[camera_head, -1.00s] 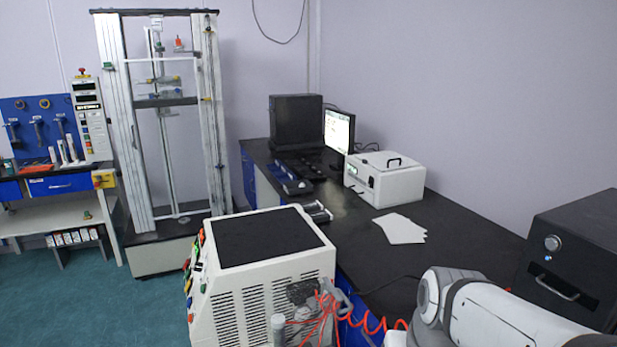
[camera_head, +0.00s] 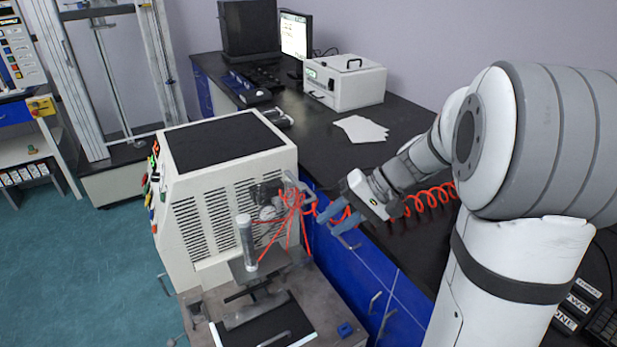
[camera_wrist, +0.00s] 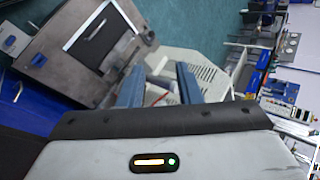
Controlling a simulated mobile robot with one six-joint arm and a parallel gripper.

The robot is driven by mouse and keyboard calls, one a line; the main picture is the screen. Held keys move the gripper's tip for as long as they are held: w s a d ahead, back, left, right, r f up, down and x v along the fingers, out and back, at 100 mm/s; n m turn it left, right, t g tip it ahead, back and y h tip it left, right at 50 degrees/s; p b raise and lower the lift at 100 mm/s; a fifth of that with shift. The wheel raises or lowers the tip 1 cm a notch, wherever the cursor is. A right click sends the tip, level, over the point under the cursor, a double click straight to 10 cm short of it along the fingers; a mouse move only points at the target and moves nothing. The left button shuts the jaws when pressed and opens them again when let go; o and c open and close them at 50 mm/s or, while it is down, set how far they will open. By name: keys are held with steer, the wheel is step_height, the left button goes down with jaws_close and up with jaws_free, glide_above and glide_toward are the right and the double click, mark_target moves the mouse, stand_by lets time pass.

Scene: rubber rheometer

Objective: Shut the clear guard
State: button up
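My gripper (camera_head: 336,217) has blue fingers and hangs in the air to the right of the beige machine (camera_head: 220,195), near its red coiled hoses. In the wrist view my gripper (camera_wrist: 159,86) is open, with nothing between its fingers. A flat dark panel with a pale edge and a bar handle (camera_head: 268,330) lies at the front of the machine's grey table (camera_head: 340,322); the panel also shows in the wrist view (camera_wrist: 100,40). I cannot tell whether this panel is the clear guard. No other clear sheet can be made out.
A metal cylinder (camera_head: 245,242) stands above a plate on the grey table. Red hoses (camera_head: 290,215) loop beside the machine. The black bench (camera_head: 330,155) over blue cabinets (camera_head: 375,275) runs along the right, with a white box (camera_head: 345,85) and paper sheets (camera_head: 362,128).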

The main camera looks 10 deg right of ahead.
steer(key=w+d+f+t+y+b, duration=0.1)
steer(key=w, duration=0.2)
steer(key=w+d+f+y, duration=0.1)
steer(key=w, duration=0.2)
steer(key=w+d+f+m+t+y+b, duration=0.1)
steer(key=w+d+f, duration=0.1)
steer(key=w, duration=0.1)
steer(key=shift+t+y+b, duration=0.3)
steer(key=shift+y, duration=0.1)
steer(key=c, duration=0.5)
steer(key=w+d+t, duration=0.1)
steer(key=w+d, duration=0.1)
steer(key=w+d+f+t+y+b, duration=0.1)
steer(key=w+d, duration=0.1)
steer(key=w+d+f+t+y, duration=0.1)
steer(key=w+d+t, duration=0.1)
steer(key=shift+w+f+m+b, duration=0.1)
steer(key=shift+f+m+b, duration=0.05)
steer(key=shift+m+b, duration=0.25)
jaws_close()
steer(key=r+x, duration=0.1)
steer(key=x, duration=0.8)
steer(key=shift+a+f+p, duration=0.3)
steer(key=shift+a+f, duration=0.15)
steer(key=shift+w, duration=0.1)
